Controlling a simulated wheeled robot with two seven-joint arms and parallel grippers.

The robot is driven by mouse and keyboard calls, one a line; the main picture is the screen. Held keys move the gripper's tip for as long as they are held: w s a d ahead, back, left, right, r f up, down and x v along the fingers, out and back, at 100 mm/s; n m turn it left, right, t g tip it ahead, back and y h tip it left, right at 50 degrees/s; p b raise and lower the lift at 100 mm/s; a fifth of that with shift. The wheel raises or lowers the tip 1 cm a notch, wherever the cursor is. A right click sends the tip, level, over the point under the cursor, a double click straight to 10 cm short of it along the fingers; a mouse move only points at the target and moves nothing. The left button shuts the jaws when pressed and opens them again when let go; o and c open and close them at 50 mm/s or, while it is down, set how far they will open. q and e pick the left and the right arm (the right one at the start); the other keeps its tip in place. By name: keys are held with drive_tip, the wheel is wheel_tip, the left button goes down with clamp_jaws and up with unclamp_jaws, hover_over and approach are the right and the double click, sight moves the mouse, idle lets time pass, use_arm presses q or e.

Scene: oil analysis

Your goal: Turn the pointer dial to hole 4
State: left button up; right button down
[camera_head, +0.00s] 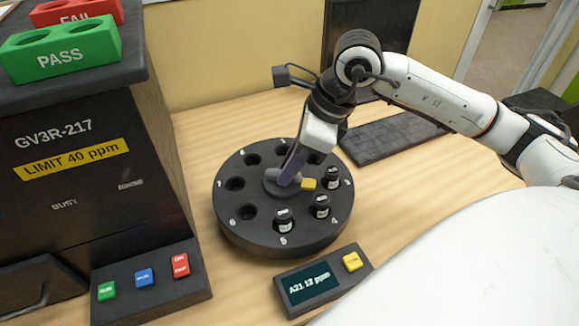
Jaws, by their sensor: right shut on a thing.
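The round black carousel (262,242) stands on the table with numbered holes around its rim. At its centre is the grey pointer dial (275,175) with a yellow tip (309,184). The tip points right, between the vial at hole 3 (333,178) and the vial at hole 4 (321,206), nearer hole 3. Another dark vial (284,221) sits at hole 5. My right gripper (290,172) reaches down from above and is shut on the pointer dial, hiding part of it. My left gripper is not in view.
A black analyser (70,220) with green, blue and red buttons stands at left, with green PASS (60,55) and red FAIL (100,8) holders on top. A display box (310,282) reading "A21 12 ppm" lies in front. A keyboard (395,137) lies behind right.

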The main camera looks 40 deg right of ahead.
drive_tip(key=shift+m+h+b, duration=0.3)
drive_tip(key=shift+m+b, duration=0.1)
drive_tip(key=shift+m, duration=0.4)
drive_tip(key=m, duration=0.1)
drive_tip(key=m+h+b, duration=0.1)
drive_tip(key=m+t, duration=0.1)
drive_tip(key=m, duration=0.1)
drive_tip(key=shift+s+a, duration=0.1)
drive_tip(key=shift+a, duration=0.15)
drive_tip(key=shift+m+h+b, duration=0.3)
drive_tip(key=shift+m+h, duration=0.1)
drive_tip(key=shift+m, duration=0.2)
drive_tip(key=c, duration=1.6)
unclamp_jaws()
drive_tip(key=shift+c, duration=0.2)
drive_tip(key=shift+r, duration=0.1)
drive_tip(key=p+v, duration=0.1)
drive_tip(key=v, duration=0.9)
drive_tip(key=shift+p, duration=0.3)
drive_tip(key=shift+s+a+r, duration=0.1)
drive_tip(key=shift+s+r, duration=0.05)
